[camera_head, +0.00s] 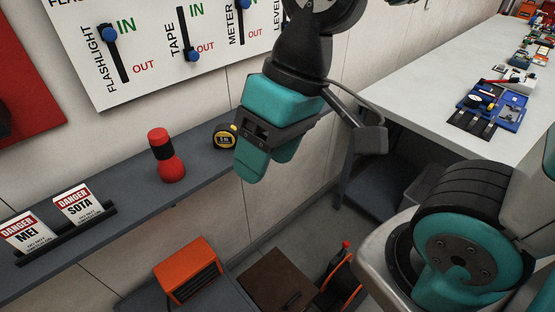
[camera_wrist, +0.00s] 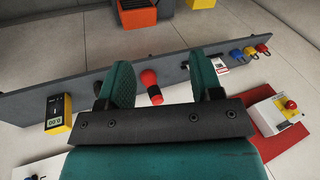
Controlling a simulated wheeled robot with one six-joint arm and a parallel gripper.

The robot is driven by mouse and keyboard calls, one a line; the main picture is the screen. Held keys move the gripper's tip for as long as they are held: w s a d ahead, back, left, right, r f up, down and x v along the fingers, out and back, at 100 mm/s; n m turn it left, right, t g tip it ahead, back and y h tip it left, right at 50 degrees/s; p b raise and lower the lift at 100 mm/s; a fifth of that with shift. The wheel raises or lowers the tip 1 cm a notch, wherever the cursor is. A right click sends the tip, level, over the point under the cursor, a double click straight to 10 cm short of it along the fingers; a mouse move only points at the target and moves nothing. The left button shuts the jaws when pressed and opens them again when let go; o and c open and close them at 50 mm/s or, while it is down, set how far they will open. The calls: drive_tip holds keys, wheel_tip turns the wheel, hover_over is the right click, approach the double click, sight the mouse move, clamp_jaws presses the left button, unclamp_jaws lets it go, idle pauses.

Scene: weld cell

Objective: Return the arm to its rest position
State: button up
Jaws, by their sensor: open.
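My gripper (camera_head: 266,160) is in the middle of the head view, in front of the grey wall shelf and pointing down. In the wrist view its two teal fingers (camera_wrist: 160,82) stand apart with nothing held between them. A red and black flashlight (camera_head: 167,156) stands on the shelf to the left of the gripper; it also shows in the wrist view (camera_wrist: 151,86), seen between the fingers but beyond them. A yellow and black tape measure (camera_head: 225,137) sits on the shelf just left of the gripper.
The grey shelf (camera_head: 120,198) runs along the wall below a white IN/OUT board (camera_head: 160,70). Danger tags (camera_head: 79,204) stand in a holder at its left. A workbench (camera_head: 430,100) with tools stands at right. An orange box (camera_head: 187,270) is below the shelf.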

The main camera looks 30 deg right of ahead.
drive_tip(key=shift+s+f+n, duration=0.1)
drive_tip(key=shift+s+n, duration=1.05)
drive_tip(key=shift+n, duration=0.05)
